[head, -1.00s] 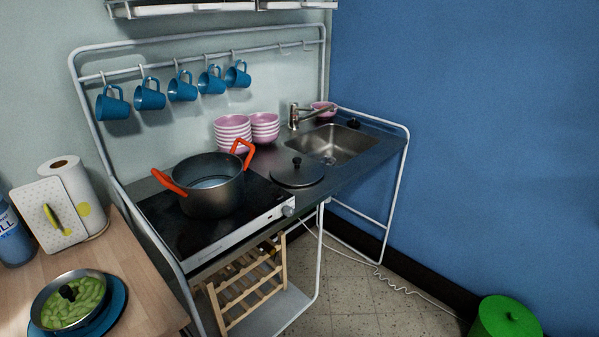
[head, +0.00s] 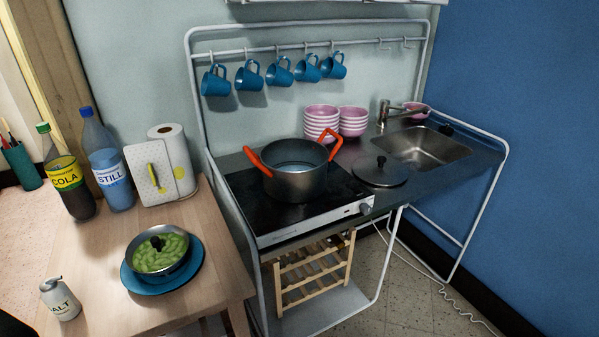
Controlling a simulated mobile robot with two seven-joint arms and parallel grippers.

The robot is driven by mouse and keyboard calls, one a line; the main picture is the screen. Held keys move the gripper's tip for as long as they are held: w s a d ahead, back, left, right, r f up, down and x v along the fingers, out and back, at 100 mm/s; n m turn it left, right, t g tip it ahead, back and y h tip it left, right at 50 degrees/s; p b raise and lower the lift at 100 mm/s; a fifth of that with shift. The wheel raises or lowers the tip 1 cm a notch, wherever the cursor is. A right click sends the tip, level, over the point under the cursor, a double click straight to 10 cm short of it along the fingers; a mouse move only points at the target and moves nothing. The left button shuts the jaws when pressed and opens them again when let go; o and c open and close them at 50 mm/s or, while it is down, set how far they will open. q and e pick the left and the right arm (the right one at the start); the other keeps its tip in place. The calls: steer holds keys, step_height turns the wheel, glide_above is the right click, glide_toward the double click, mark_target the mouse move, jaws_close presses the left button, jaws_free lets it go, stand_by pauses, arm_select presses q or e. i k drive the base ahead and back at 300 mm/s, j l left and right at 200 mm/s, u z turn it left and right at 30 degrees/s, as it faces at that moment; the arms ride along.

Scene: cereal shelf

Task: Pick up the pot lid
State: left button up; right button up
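A dark round pot lid (head: 385,177) with a black knob lies flat on the counter, right of the hob and in front of the sink. A dark grey pot (head: 297,183) with two orange-red handles stands uncovered on the black hob (head: 242,198). On the wooden table, a metal-rimmed round dish (head: 160,262) of green food has a black knob over its middle, seemingly on a clear lid. It sits on a blue plate (head: 196,274). Neither of my grippers is in view.
Pink bowls (head: 321,123) are stacked behind the lid, beside the sink (head: 420,149). Blue mugs (head: 248,77) hang from a rail above. Cola (head: 67,178) and water (head: 108,165) bottles, a paper roll (head: 177,150) and a salt shaker (head: 60,299) stand on the table.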

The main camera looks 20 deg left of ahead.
mark_target(377, 170)
steer(key=i+l, duration=0.2)
steer(key=l, duration=0.15)
steer(key=i+l+u, duration=0.15)
steer(key=l, duration=0.2)
steer(key=i+l, duration=0.15)
steer(key=l, duration=0.25)
steer(key=i+l+u, duration=0.1)
steer(key=l, duration=0.3)
steer(key=i+l, duration=0.2)
steer(key=l, duration=0.2)
steer(key=i+l+u, duration=0.15)
steer(key=l, duration=0.2)
steer(key=i+l, duration=0.15)
steer(key=l, duration=0.3)
